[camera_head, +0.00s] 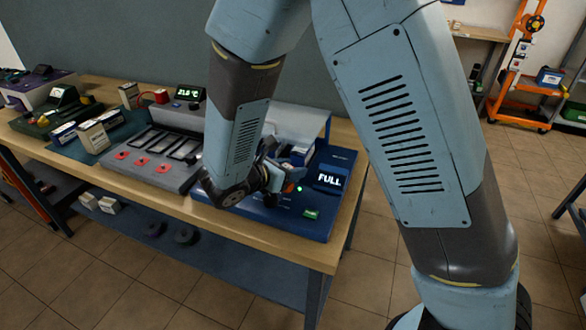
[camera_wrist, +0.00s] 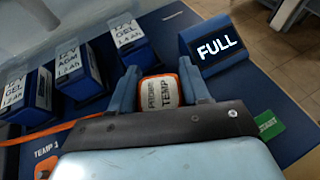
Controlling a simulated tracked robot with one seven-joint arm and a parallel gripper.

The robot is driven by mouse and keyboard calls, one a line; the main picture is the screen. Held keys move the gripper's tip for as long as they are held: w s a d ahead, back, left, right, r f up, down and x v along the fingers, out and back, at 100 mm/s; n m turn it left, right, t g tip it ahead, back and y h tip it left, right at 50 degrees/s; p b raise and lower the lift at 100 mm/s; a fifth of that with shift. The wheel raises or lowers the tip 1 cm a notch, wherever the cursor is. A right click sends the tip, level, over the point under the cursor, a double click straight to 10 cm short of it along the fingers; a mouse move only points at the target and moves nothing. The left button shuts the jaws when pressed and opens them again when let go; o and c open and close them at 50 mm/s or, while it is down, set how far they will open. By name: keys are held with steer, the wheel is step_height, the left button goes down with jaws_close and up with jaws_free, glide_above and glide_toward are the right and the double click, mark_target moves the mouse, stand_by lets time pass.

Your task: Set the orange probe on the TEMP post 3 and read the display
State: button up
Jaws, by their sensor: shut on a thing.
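My gripper (camera_wrist: 158,74) is shut on the orange probe (camera_wrist: 161,93), which has a white face reading TEMP, in the wrist view. In the head view my gripper is low over the blue battery station at the right of the bench, mostly hidden by my arm; a bit of orange (camera_head: 289,187) shows there. A TEMP 1 label (camera_wrist: 46,150) is on the station at lower left in the wrist view. TEMP post 3 cannot be made out. The station's display (camera_wrist: 217,46) reads FULL, also in the head view (camera_head: 330,179). Whether the probe touches anything is unclear.
Several blue batteries (camera_wrist: 80,70) with white labels stand beyond my gripper. A green START button (camera_wrist: 268,124) is to its right. Left of the station is a grey unit (camera_head: 180,176) with slots and red marks. A small display (camera_head: 187,93) behind it reads 21.0 °C.

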steer(key=shift+f, duration=0.55)
steer(key=o, duration=0.9)
steer(key=shift+v, duration=5.4)
steer(key=shift+w+r, duration=0.15)
